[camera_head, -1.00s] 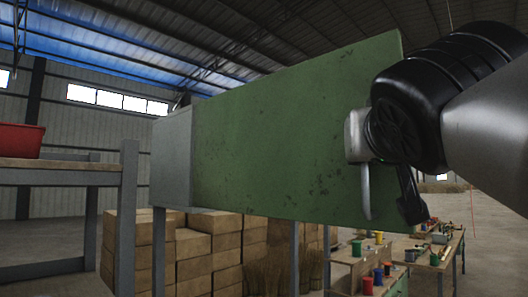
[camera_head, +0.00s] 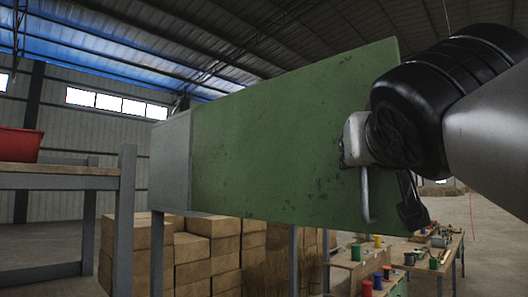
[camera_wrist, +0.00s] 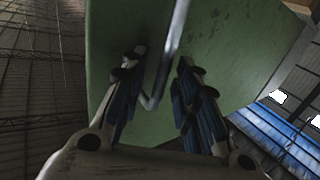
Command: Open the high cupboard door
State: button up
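The high cupboard's green front door (camera_head: 290,140) fills the middle of the head view, worn and speckled. Its grey side (camera_head: 170,160) shows at the left. A metal bar handle (camera_head: 366,197) hangs at the door's right part. The handle also shows in the wrist view (camera_wrist: 172,50), bent near its lower end. My gripper (camera_head: 385,175) is at the handle. In the wrist view its two fingers (camera_wrist: 160,65) stand apart, one on each side of the bar, with gaps visible. Whether a finger touches the handle I cannot tell. No opening into the cupboard is visible.
A grey shelf frame (camera_head: 126,220) with a red bin (camera_head: 20,146) stands at the left. Stacked cardboard boxes (camera_head: 205,250) are beneath the cupboard. Work tables with coloured pots (camera_head: 435,262) stand at the lower right.

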jog(key=v, duration=1.1)
jog(key=shift+s, duration=0.35)
jog(key=shift+a, duration=0.1)
